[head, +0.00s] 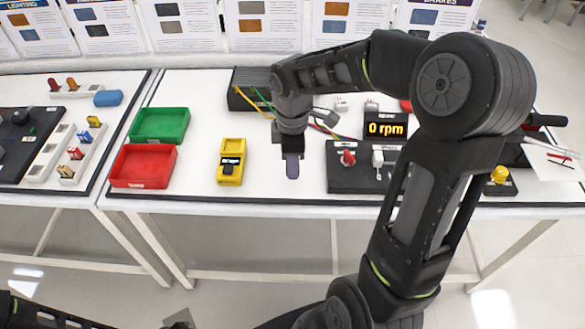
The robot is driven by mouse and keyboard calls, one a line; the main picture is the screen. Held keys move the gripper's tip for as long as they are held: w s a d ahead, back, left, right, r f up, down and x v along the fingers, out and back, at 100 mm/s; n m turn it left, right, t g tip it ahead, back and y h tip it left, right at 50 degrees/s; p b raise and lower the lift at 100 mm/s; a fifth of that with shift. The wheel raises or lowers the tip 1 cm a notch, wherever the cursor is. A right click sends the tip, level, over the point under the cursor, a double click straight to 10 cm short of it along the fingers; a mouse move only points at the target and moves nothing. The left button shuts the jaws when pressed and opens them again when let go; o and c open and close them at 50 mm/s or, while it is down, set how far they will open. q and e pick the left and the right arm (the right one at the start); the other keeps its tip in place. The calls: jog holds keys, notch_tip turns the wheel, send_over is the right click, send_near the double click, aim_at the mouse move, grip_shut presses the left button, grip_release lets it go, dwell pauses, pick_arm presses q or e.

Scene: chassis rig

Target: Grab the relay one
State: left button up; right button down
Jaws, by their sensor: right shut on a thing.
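My right gripper (291,157) points down over the white table, left of the control panel. It is shut on a small purple-grey piece with a rounded lower end (292,169), which hangs from the jaws. The jaws hide its upper part, and I see no label that tells whether it is the relay. Whether its lower end touches the table is hard to tell.
A yellow meter (231,161), a green bin (160,125) and a red bin (144,166) stand left of the gripper. A black panel (352,181) with a red knob and a "0 rpm" display (385,128) stand right. Coloured wires run behind. Some white table is clear around the gripper.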

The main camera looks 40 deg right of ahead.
notch_tip(320, 180, up, 7)
jog(key=shift+r, duration=0.2)
dwell(0.6)
